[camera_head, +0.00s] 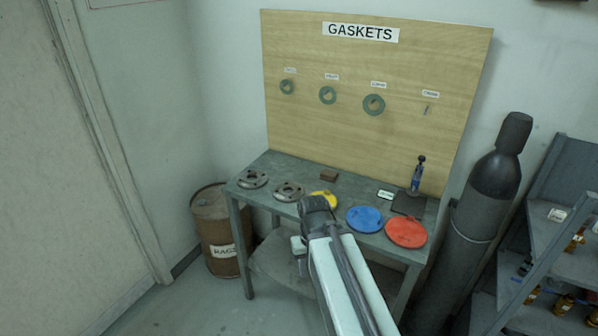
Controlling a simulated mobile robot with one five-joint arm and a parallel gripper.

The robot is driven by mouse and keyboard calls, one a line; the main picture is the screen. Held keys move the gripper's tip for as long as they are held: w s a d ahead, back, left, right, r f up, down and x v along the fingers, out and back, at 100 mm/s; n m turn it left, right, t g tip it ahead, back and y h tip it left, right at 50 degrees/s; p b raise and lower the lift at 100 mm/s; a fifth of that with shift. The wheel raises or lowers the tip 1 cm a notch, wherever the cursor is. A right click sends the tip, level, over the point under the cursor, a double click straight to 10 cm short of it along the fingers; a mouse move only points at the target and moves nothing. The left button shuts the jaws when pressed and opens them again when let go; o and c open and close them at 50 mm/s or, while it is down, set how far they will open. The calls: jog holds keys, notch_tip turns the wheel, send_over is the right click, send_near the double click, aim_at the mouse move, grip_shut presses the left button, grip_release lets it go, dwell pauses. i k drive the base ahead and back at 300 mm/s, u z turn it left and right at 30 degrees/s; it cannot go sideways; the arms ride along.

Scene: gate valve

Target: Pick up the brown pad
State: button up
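The brown pad (329,175) is a small dark brown block. It lies on the grey workbench (268,163) near its back edge, below the gasket board, and nothing covers it. My arm reaches up from the bottom of the view to the front of the bench, nearer to me than the pad. My gripper (301,262) points down below the arm's dark end joint, partly hidden by the arm. It is apart from the pad. Its fingers are too small and dark to tell whether they are open.
Two metal flanges (252,179) lie on the bench's left. Yellow (329,199), blue (365,219) and red (406,232) discs lie along the front. A rags barrel (218,229) stands left and a dark cylinder (478,210) right.

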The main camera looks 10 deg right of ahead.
aim_at(326, 174)
jog(key=u, duration=0.55)
jog(key=i, duration=0.9)
jog(key=u, duration=0.55)
jog(key=i, duration=1.05)
jog(key=z, duration=0.65)
jog(key=k, duration=0.8)
jog(key=z, duration=0.05)
jog(key=i, duration=0.9)
